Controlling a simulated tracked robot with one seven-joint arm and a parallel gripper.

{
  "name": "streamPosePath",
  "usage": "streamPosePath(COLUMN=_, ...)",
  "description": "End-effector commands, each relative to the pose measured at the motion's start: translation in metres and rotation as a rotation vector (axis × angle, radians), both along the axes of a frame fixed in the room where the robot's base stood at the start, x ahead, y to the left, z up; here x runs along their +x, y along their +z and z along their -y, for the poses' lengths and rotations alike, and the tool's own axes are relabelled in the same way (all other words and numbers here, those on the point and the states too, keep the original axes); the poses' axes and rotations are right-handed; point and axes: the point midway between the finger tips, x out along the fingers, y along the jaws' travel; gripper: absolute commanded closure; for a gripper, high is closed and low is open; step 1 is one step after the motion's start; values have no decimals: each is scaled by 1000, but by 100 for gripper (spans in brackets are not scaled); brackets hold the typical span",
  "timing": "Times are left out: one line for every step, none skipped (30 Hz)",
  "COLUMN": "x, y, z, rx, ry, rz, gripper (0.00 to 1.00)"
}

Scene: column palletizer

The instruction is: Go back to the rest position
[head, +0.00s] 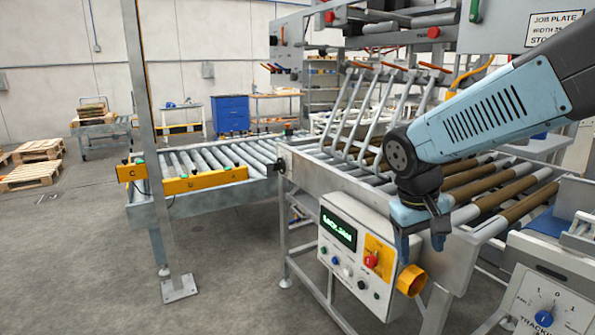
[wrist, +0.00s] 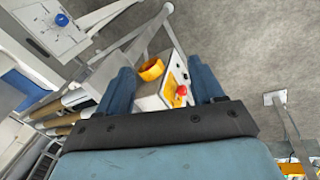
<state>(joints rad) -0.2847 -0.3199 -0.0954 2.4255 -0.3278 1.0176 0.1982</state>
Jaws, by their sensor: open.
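My gripper (head: 420,243) hangs pointing down from my blue arm, in front of the roller conveyor's near side and beside the control box (head: 343,262). In the wrist view my gripper (wrist: 161,72) has its two blue fingers spread wide, with nothing held between them. Behind the gap there show the control box (wrist: 172,93), its yellow collar (wrist: 151,69) and its red button (wrist: 182,90). In the head view the yellow collar (head: 411,281) sits just below the fingers at the box's right end. I cannot tell whether a finger touches the box.
A roller conveyor (head: 233,160) with a yellow side panel (head: 193,181) runs off left. Raised grey bars (head: 372,115) stand over the brown-sleeved rollers. A panel with a blue dial (head: 544,318) is at lower right. A steel post (head: 158,190) stands left.

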Motion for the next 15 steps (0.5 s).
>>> streamPosePath(x=-6, y=8, z=3, rx=29, ry=-16, rz=34, gripper=33)
streamPosePath(x=-10, y=12, z=3, rx=48, ry=-22, rz=52, gripper=33)
streamPosePath(x=-14, y=17, z=3, rx=71, ry=-31, rz=77, gripper=33)
streamPosePath(x=-18, y=21, z=4, rx=86, ry=-36, rz=96, gripper=33)
streamPosePath(x=-21, y=25, z=4, rx=102, ry=-42, rz=115, gripper=33)
streamPosePath(x=-26, y=31, z=4, rx=123, ry=-50, rz=142, gripper=33)
streamPosePath(x=-29, y=35, z=4, rx=139, ry=-55, rz=163, gripper=33)
streamPosePath(x=-32, y=38, z=4, rx=152, ry=-59, rz=183, gripper=33)
streamPosePath(x=-37, y=44, z=4, rx=171, ry=-68, rz=210, gripper=33)
streamPosePath(x=-41, y=47, z=4, rx=184, ry=-72, rz=231, gripper=33)
streamPosePath(x=-44, y=51, z=4, rx=196, ry=-76, rz=252, gripper=33)
streamPosePath(x=-48, y=55, z=3, rx=211, ry=-81, rz=279, gripper=33)
streamPosePath(x=-51, y=59, z=3, rx=221, ry=-85, rz=299, gripper=33)
streamPosePath(x=-54, y=62, z=2, rx=231, ry=-88, rz=317, gripper=33)
streamPosePath(x=-58, y=66, z=2, rx=241, ry=-93, rz=339, gripper=33)
